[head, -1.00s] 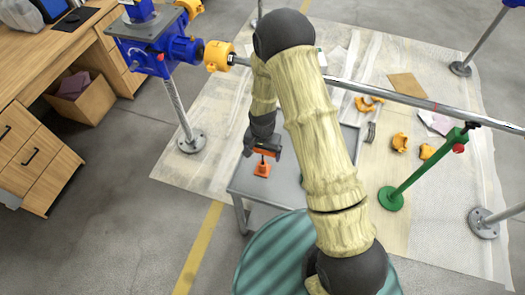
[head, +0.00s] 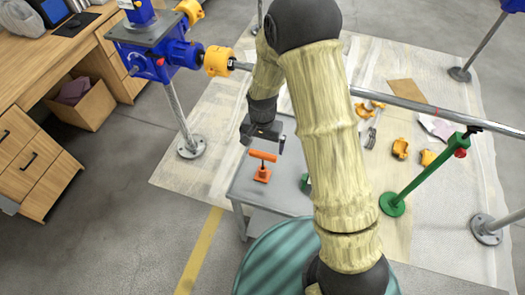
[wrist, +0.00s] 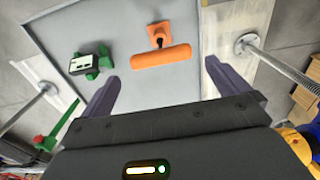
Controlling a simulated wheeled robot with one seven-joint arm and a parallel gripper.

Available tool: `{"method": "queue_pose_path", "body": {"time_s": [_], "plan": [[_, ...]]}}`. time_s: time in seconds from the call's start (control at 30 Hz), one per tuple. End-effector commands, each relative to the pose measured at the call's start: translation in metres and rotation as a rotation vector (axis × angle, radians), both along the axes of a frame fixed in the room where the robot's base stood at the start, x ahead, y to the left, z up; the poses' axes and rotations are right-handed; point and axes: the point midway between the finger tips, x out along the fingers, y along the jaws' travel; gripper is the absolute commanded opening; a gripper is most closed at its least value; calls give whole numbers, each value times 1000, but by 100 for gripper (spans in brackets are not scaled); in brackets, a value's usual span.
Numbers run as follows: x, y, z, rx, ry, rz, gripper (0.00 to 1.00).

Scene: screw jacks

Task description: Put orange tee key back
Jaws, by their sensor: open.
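The orange tee key (head: 263,156) stands upright in an orange base (head: 262,174) on the grey table (head: 280,203). In the wrist view the key's crossbar (wrist: 161,57) lies ahead of the fingertips, with the orange base (wrist: 159,31) behind it. My gripper (head: 264,136) is above the key and apart from it. In the wrist view my gripper (wrist: 160,84) has its two dark fingers spread with nothing between them. The key's stem is mostly hidden under the crossbar in the wrist view.
A blue screw jack (head: 165,55) and long metal bar (head: 400,99) stand behind. A green post (head: 425,178) is at right. Yellow pieces (head: 400,148) lie on the floor sheet.

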Motion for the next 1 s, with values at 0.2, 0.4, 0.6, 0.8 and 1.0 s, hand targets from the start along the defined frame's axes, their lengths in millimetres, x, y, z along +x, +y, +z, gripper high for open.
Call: {"method": "queue_pose_path", "body": {"time_s": [0.2, 0.4, 0.6, 0.8, 1.0], "plan": [[1, 0, 31, 1, -4, 1, 100], [0, 0, 39, 0, 0, 0, 100], [0, 0, 39, 0, 0, 0, 100], [0, 0, 39, 0, 0, 0, 100], [0, 0, 39, 0, 0, 0, 100]]}}
